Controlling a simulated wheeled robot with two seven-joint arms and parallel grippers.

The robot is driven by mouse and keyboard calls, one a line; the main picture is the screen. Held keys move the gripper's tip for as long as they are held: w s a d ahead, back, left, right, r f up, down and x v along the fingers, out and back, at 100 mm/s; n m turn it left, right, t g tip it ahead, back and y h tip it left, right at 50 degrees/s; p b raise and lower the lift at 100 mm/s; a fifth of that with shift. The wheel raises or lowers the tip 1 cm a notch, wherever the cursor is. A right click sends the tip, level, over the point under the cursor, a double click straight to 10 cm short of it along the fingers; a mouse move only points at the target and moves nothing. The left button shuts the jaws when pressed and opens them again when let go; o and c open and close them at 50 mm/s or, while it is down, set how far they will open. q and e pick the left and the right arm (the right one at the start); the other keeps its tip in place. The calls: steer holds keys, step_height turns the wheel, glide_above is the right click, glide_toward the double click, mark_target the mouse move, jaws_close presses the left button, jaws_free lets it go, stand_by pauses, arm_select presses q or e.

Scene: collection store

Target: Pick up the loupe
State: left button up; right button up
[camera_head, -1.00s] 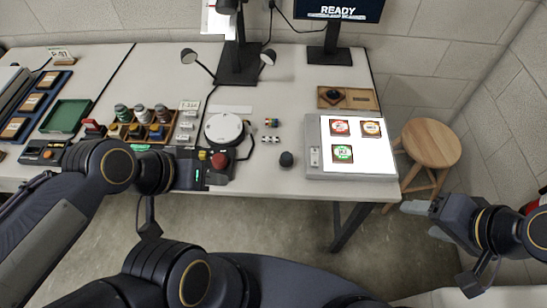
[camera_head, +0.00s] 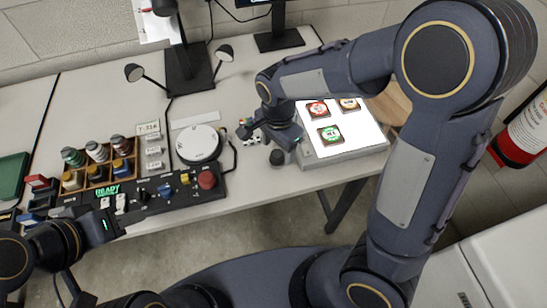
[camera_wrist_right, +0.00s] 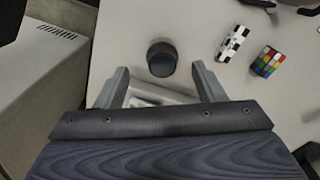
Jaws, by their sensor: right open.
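The loupe, a small dark cylinder (camera_head: 277,158), stands on the pale table just left of the light box. In the right wrist view the loupe (camera_wrist_right: 162,58) is just ahead of the fingertips, roughly centred between them. My right gripper (camera_wrist_right: 160,78) is open and empty, its two fingers apart. In the head view my right gripper (camera_head: 266,135) is over the table right behind the loupe; its fingers are partly hidden. My left gripper (camera_head: 98,228) is at the lower left by the control panel's front edge; its jaws cannot be made out.
The lit light box (camera_head: 345,150) with several square slides lies to the right. A black-and-white marker block (camera_wrist_right: 233,43) and a colour cube (camera_wrist_right: 267,62) lie near the loupe. A round white disc (camera_head: 198,144) and control panel (camera_head: 150,196) are to the left. My right arm hides the back right.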

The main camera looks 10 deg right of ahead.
mark_target(276, 153)
step_height(276, 153, down, 4)
steer(key=shift+w+a+f, duration=0.1)
steer(key=shift+w+f, duration=0.05)
steer(key=shift+f, duration=0.1)
steer(key=c, duration=1.1)
steer(key=shift+o, duration=0.2)
